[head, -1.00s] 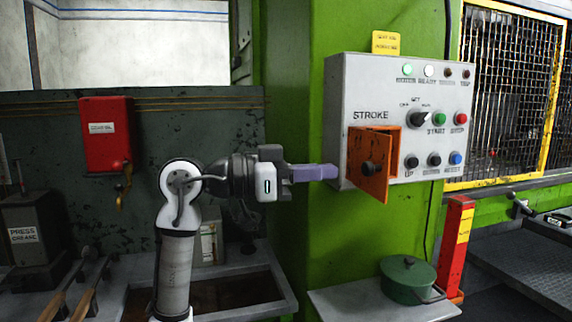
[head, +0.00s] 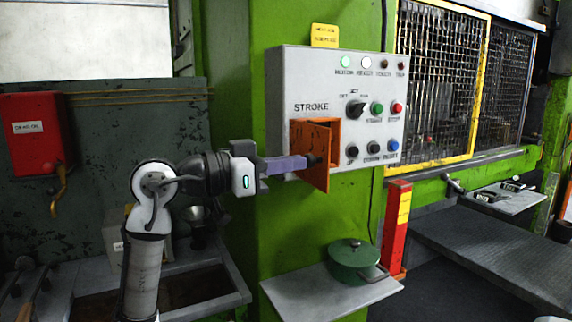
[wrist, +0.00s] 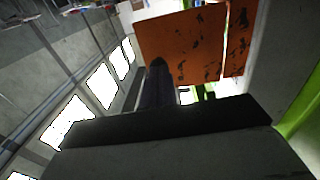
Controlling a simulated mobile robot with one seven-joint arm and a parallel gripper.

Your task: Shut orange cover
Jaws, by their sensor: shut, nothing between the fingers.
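The orange cover (head: 317,176) is a scuffed flat panel on the left side of the grey STROKE control box (head: 340,75). It stands open, swung out from the box face, with an orange frame (head: 334,140) behind it. A dark knob-like part shows at the cover's middle, close to my fingertips. My gripper (head: 306,162) is shut and empty, its purple fingers reaching the cover's left side. In the wrist view, my dark fingers (wrist: 158,72) point at the orange cover (wrist: 185,45) and overlap its lower edge. I cannot tell whether they touch it.
Buttons and a selector knob (head: 355,108) sit right of the cover. Below, a green pot (head: 353,258) stands on a grey shelf (head: 300,290). A red post (head: 397,225) and yellow-framed mesh guard (head: 440,80) are to the right. A red box (head: 35,150) hangs at left.

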